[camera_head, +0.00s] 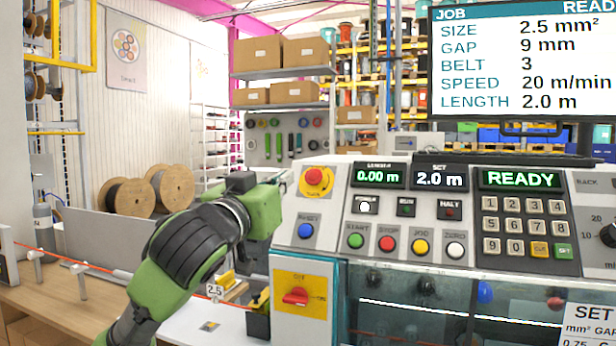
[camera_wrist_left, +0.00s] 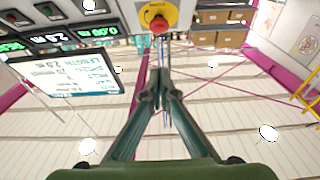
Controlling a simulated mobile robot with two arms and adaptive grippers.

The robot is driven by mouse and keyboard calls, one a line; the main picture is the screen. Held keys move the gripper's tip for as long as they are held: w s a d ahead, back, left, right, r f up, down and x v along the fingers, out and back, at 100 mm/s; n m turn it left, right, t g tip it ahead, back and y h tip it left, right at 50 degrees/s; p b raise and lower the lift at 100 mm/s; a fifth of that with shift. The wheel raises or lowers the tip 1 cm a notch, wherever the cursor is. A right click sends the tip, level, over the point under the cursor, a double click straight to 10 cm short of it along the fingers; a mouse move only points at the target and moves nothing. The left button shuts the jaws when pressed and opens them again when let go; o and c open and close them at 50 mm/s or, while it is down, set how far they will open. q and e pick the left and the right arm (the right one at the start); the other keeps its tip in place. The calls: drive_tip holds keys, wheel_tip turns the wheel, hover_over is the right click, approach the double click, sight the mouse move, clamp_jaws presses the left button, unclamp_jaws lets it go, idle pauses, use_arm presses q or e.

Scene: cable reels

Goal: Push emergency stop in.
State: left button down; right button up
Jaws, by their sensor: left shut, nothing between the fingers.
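The emergency stop is a red mushroom button (camera_head: 314,176) on a yellow round plate, at the upper left of the slanted control panel (camera_head: 330,222). In the left wrist view the red button (camera_wrist_left: 159,23) shows at the top, just beyond the fingertips in the picture. My left gripper (camera_head: 287,179) is just left of the button in the head view, its fingers partly hidden by its green body. In the left wrist view its two fingers (camera_wrist_left: 160,78) come together, shut and empty. A gap shows between fingertips and button there. My right gripper is not in view.
Below the emergency stop are a blue button (camera_head: 306,230) and a red rotary switch (camera_head: 296,297) on a yellow plate. Green, red, yellow and white buttons and a keypad (camera_head: 523,226) lie to the right. A monitor (camera_head: 520,62) stands above the panel.

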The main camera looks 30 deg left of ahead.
use_arm(q)
drive_tip(key=p, duration=0.4)
approach(312, 178)
drive_tip(key=w+r, duration=0.3)
drive_tip(key=r, duration=0.2)
drive_tip(key=w+f, duration=0.1)
drive_tip(key=w, duration=0.1)
drive_tip(key=w+a+f+p, duration=0.1)
drive_tip(key=shift+w+a+f, duration=0.25)
drive_tip(key=shift+w, duration=0.1)
drive_tip(key=shift+w+a+f, duration=0.15)
drive_tip(key=shift+w+f, duration=0.45)
drive_tip(key=shift+w, duration=0.05)
drive_tip(key=shift+s, duration=0.1)
